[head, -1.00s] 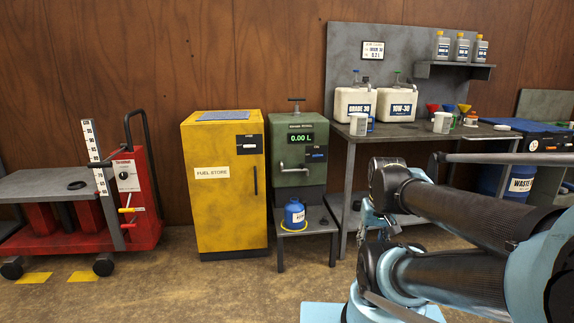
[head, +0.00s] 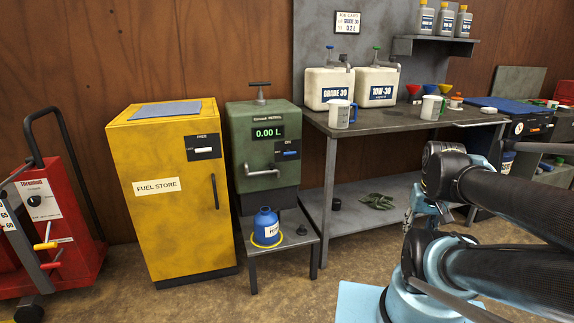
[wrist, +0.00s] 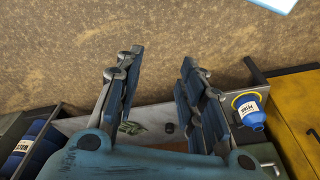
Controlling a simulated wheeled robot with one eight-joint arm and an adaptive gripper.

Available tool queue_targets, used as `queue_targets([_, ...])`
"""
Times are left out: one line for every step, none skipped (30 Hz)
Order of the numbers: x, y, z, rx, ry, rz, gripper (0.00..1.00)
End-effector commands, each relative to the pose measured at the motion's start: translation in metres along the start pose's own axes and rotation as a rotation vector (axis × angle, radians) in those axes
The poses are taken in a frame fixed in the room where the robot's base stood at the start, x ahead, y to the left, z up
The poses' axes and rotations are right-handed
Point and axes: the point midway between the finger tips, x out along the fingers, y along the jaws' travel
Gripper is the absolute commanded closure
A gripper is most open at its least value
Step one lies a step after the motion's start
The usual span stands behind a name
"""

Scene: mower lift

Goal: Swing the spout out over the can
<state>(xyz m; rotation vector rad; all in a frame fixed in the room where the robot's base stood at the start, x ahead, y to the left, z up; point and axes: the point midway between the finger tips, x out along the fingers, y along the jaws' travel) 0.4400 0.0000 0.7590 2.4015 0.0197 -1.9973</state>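The green dispenser (head: 262,135) reads 0.00 L and stands right of the yellow cabinet. Its grey spout (head: 262,173) lies level across the lower front, with a bent end at the left. The blue can (head: 266,226), with a yellow ring at its base, stands upright on the low stand below. The can also shows at the right of the wrist view (wrist: 248,112). My gripper is open and empty in the wrist view (wrist: 159,58), fingers wide apart, clear of spout and can. In the head view it is partly hidden by my arm, right of the dispenser.
The yellow fuel store (head: 168,195) stands close left of the dispenser. A metal workbench (head: 400,126) with jugs, mugs and funnels is on the right. A red lift (head: 60,215) is at far left. Open floor (head: 210,300) lies in front.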

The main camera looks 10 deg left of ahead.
Motion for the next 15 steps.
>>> queue_targets([0.000,0.000,0.000,0.000,0.000,0.000,0.64])
queue_targets([0.000,0.000,0.000,0.000,0.000,0.000,0.64])
queue_targets([0.000,0.000,0.000,0.000,0.000,0.000,0.64])
queue_targets([0.000,0.000,0.000,0.000,0.000,0.000,0.64])
queue_targets([0.000,0.000,0.000,0.000,0.000,0.000,0.64])
queue_targets([0.000,0.000,0.000,0.000,0.000,0.000,0.64])
queue_targets([0.000,0.000,0.000,0.000,0.000,0.000,0.64])
queue_targets([0.000,0.000,0.000,0.000,0.000,0.000,0.64])
queue_targets([-0.002,0.000,0.001,-0.001,0.004,-0.001,0.64])
queue_targets([-0.005,-0.001,0.005,-0.003,0.011,-0.002,0.64])
queue_targets([-0.007,-0.001,0.005,-0.005,0.015,-0.004,0.64])
queue_targets([-0.008,-0.003,0.002,-0.011,0.020,-0.008,0.64])
queue_targets([-0.009,-0.004,-0.002,-0.018,0.024,-0.013,0.64])
queue_targets([-0.010,-0.006,-0.006,-0.026,0.029,-0.019,0.64])
queue_targets([-0.012,-0.009,-0.014,-0.039,0.038,-0.028,0.64])
